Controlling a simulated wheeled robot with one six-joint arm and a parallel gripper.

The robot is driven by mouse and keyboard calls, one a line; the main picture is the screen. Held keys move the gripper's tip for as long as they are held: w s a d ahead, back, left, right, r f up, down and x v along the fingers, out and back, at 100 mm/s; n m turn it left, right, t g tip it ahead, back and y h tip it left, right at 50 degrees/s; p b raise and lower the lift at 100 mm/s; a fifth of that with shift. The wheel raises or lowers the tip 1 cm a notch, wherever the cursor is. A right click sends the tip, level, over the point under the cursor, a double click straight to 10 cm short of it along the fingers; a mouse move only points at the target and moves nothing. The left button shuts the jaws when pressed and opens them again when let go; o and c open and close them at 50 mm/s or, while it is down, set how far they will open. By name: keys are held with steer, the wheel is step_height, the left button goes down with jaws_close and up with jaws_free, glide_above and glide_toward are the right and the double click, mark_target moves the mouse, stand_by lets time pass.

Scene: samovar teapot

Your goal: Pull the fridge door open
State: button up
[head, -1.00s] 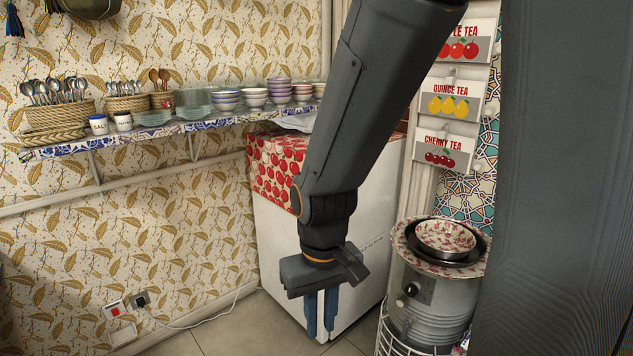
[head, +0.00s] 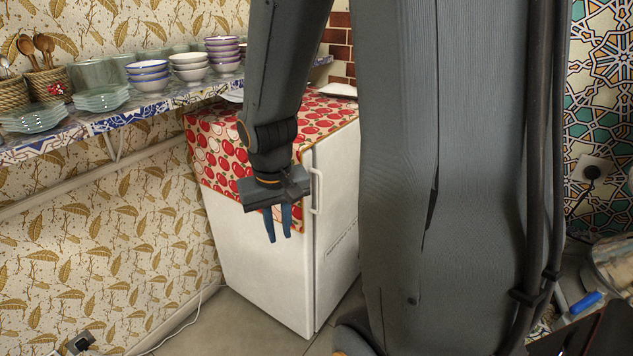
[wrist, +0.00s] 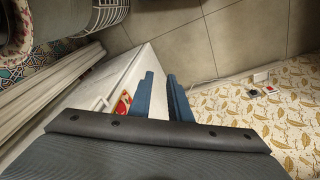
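The white fridge (head: 255,265) stands against the patterned wall with a red pomegranate-print cloth (head: 215,150) over its top. Its door (head: 338,225) is on the right-hand face and looks shut. A white vertical handle (head: 317,192) is on the door's near upper edge. My gripper (head: 279,238) points down in front of the fridge side, left of the handle in the head view, and does not hold it. In the wrist view my gripper (wrist: 161,80) shows two blue fingers with a gap between them and nothing held. The fridge (wrist: 130,75) lies left of the fingers there.
A tiled shelf (head: 110,122) with bowls (head: 190,68) and glass dishes (head: 98,100) runs along the wall left of my arm. A white cable (head: 180,325) lies on the floor. In the wrist view a white wire rack (wrist: 103,15) is at upper left; floor tiles are clear.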

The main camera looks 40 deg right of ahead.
mark_target(320, 187)
steer(key=w+d+r+m+p, duration=0.1)
steer(key=w+d, duration=0.1)
steer(key=d, duration=0.3)
steer(key=w+d+r+m+t+h+p, duration=0.1)
steer(key=w+d+m, duration=0.1)
steer(key=d, duration=0.4)
steer(key=w+d+r+m+p, duration=0.1)
steer(key=w+d, duration=0.2)
steer(key=d, duration=0.2)
steer(key=shift+w+d+r+m+t+h+p, duration=0.35)
steer(key=shift+w+d+m+t+h, duration=0.05)
steer(key=b+x, duration=0.1)
steer(key=x, duration=0.6)
steer(key=shift+w+d+f+b, duration=0.2)
steer(key=shift+w+f+b, duration=0.05)
steer(key=shift+f+b, duration=0.05)
jaws_close()
